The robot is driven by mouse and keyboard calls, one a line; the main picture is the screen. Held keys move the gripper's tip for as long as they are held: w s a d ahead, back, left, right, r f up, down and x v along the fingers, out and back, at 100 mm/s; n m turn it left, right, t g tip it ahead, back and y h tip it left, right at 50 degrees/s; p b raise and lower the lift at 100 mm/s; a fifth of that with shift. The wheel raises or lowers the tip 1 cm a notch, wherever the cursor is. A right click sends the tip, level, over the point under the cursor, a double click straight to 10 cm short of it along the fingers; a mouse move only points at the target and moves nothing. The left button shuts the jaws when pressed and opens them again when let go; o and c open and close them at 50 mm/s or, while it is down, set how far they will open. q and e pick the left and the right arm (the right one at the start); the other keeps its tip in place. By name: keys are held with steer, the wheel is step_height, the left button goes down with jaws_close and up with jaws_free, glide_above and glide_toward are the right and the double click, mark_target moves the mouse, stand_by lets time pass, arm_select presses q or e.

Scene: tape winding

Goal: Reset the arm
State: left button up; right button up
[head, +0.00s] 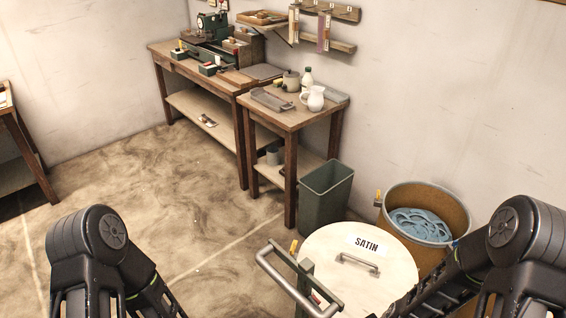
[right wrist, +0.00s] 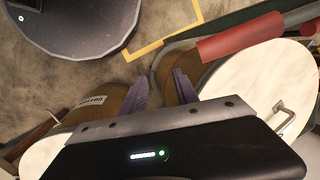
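In the head view my two arms enter at the bottom left and bottom right, with dark elbow-like joints raised. Neither gripper shows in that view. In the right wrist view my right gripper (right wrist: 160,82) has its two purple fingers apart, with floor and part of a brown drum showing behind the gap. Nothing is seen held between them. My left gripper is out of view. A drum with a white lid marked SATIN (head: 367,244) stands at the lower right of the head view, partly covered by my right arm.
A brown drum (head: 456,218) holding blue material and a green bin (head: 325,195) stand near the SATIN lid. A metal handle (head: 290,283) rises at the front. Wooden tables line the wall. A red-gripped bar (right wrist: 240,37) shows in the wrist view. Floor (head: 205,225) at centre-left is clear.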

steer(key=s+a+f+n+g+y, duration=0.1)
steer(key=s+a+f+n, duration=0.25)
steer(key=s+a, duration=0.2)
steer(key=s+a+f+n+y, duration=0.1)
steer(key=s+a+f+n, duration=0.1)
steer(key=s+a+n, duration=0.4)
step_height(320, 180, down, 8)
steer(key=w+a+b, duration=0.1)
steer(key=w+b, duration=0.1)
steer(key=b, duration=0.8)
steer(key=shift+w+r+n+t, duration=0.2)
steer(key=shift+w+n+t, duration=0.1)
steer(key=shift+w+n, duration=0.05)
